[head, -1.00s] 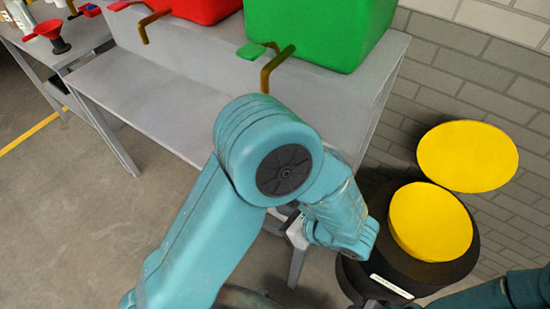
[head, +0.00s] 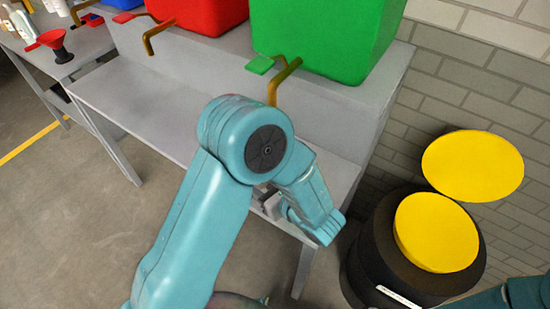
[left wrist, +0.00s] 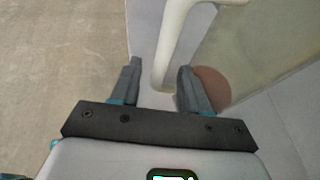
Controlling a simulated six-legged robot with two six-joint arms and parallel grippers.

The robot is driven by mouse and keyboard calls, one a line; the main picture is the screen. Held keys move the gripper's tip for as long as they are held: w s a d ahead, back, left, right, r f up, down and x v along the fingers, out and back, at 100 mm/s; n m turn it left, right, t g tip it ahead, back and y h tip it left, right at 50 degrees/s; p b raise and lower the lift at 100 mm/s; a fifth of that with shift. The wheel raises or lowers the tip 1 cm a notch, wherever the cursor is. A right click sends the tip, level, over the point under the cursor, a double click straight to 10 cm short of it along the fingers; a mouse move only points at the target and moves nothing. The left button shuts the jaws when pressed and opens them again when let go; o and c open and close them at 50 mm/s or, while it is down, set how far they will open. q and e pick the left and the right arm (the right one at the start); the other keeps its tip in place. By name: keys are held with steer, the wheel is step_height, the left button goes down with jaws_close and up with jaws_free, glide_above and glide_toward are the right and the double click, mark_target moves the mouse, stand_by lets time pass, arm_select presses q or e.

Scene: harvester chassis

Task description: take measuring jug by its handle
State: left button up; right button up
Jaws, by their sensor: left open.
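The measuring jug (left wrist: 255,45) shows in the left wrist view at the upper right, as a pale, see-through wall. Its white handle (left wrist: 170,48) comes down from the top edge and its lower end lies between my left fingertips. My left gripper (left wrist: 160,82) is open, one finger on each side of the handle, with a gap on the left; I cannot tell whether the right finger touches it. A brown round shape (left wrist: 212,86) shows behind the right finger. In the head view my own arm hides the jug and most of my left gripper. My right gripper is out of view.
A grey bench (head: 150,105) carries red (head: 200,12) and green (head: 325,35) containers with bent taps. A red funnel (head: 57,42) stands on a bench at the upper left. Black drums with yellow lids (head: 437,232) stand right, near the brick wall. Floor at left is clear.

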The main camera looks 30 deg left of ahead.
arm_select(q)
steer(key=x, duration=0.3)
steer(key=shift+s+r, duration=0.1)
steer(key=shift+s, duration=0.05)
steer(key=shift+a+f, duration=0.25)
steer(key=shift+a, duration=0.15)
jaws_close()
steer(key=shift+r, duration=0.15)
